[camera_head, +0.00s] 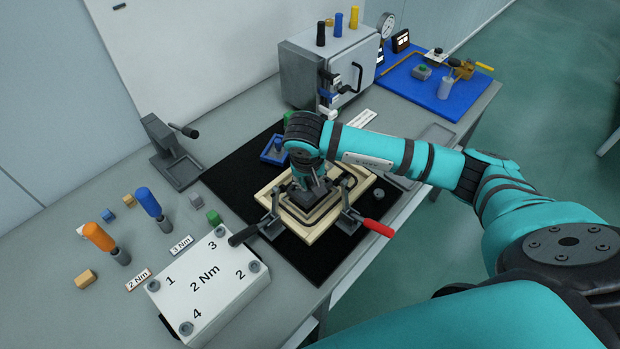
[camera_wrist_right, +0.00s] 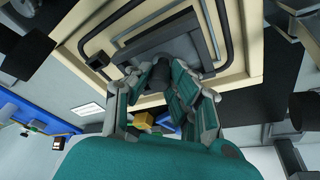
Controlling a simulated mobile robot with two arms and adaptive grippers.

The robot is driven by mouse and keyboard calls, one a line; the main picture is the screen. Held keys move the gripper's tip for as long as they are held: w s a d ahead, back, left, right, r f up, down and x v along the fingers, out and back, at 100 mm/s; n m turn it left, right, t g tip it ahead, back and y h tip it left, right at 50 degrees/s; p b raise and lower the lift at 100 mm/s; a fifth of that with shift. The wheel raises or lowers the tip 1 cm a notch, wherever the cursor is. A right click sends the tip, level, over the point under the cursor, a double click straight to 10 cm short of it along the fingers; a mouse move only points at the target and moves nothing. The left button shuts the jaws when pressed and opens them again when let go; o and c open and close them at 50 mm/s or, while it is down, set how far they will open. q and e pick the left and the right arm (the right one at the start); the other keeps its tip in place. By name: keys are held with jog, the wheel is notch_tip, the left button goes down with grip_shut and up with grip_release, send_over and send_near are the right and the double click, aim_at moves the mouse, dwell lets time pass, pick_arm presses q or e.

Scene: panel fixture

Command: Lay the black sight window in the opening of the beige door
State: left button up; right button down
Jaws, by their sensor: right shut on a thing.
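The beige door (camera_head: 307,235) lies flat on a black mat, with a dark outline around its opening. My right gripper (camera_head: 309,186) points down over the opening. In the right wrist view its fingers (camera_wrist_right: 157,88) are shut on the dark knob of the black sight window (camera_wrist_right: 165,42). The window's flat plate is at the opening of the beige door (camera_wrist_right: 255,45). I cannot tell whether it rests fully in the opening or sits slightly above it. The gripper hides much of the window in the head view. My left gripper is out of view.
A red-handled clamp (camera_head: 376,227) and a black-handled clamp (camera_head: 247,233) stand at the door's front edge. A white 2 Nm box (camera_head: 208,287) is at the front left. A grey cabinet (camera_head: 305,75) and a blue mat (camera_head: 398,92) are behind.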

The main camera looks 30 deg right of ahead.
dwell(0.7)
jog(key=shift+f+b, duration=1.15)
jog(key=shift+b, duration=0.15)
jog(key=c, duration=1.1)
grip_release()
jog(key=shift+c, duration=0.2)
jog(key=shift+r, duration=0.15)
jog(key=v, duration=1.1)
jog(key=shift+a+r, duration=0.15)
jog(key=shift+r, duration=0.2)
jog(key=shift+s, duration=0.2)
